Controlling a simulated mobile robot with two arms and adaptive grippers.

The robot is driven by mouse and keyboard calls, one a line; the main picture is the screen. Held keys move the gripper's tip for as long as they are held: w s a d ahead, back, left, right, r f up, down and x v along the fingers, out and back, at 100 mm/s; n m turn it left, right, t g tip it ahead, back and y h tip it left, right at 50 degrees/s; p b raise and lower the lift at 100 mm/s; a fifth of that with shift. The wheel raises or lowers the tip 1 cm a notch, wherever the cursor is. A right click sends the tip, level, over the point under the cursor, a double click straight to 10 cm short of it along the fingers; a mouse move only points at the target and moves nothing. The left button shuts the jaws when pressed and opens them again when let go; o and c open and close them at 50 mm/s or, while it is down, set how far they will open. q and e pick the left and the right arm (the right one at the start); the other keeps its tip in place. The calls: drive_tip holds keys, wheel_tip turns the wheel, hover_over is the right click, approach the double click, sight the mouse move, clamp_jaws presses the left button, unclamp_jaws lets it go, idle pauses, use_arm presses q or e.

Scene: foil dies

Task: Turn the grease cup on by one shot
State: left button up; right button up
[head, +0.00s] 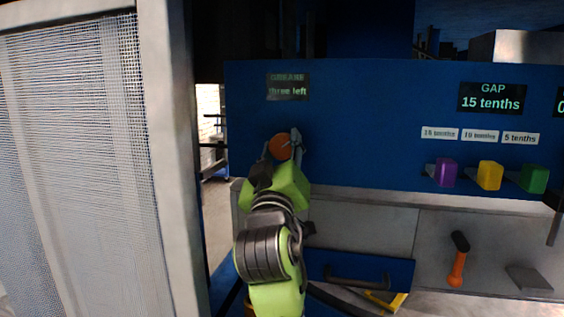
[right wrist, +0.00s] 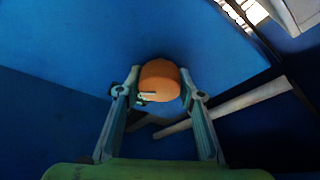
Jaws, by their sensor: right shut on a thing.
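The grease cup (head: 279,147) is a round orange cap on the blue panel, under a small dark display (head: 288,87) that reads "three left"; its top line is blurred. My right gripper (head: 283,150) is at the cup, its fingers on either side. In the right wrist view the orange cup (right wrist: 160,80) sits between the two fingertips of my right gripper (right wrist: 160,88), which are shut on it. A small pale mark shows on the cup's lower left. My left gripper is not in view.
A mesh guard (head: 85,150) with a pale post stands close on the left. On the right are a gap display (head: 491,97) reading "15 tenths", purple (head: 446,173), yellow (head: 490,175) and green (head: 535,177) blocks, and an orange-handled lever (head: 457,265).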

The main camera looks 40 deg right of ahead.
drive_tip(key=m+b, duration=0.1)
drive_tip(key=m+h+b, duration=0.1)
drive_tip(key=m, duration=0.1)
drive_tip(key=shift+f+g+b, duration=0.25)
drive_tip(key=shift+g+b, duration=0.1)
drive_tip(key=shift+g, duration=0.05)
drive_tip(key=shift+r+m+g+h+b, duration=0.3)
drive_tip(key=shift+m+h+b, duration=0.3)
drive_tip(key=shift+m+b, duration=0.45)
drive_tip(key=o, duration=1.1)
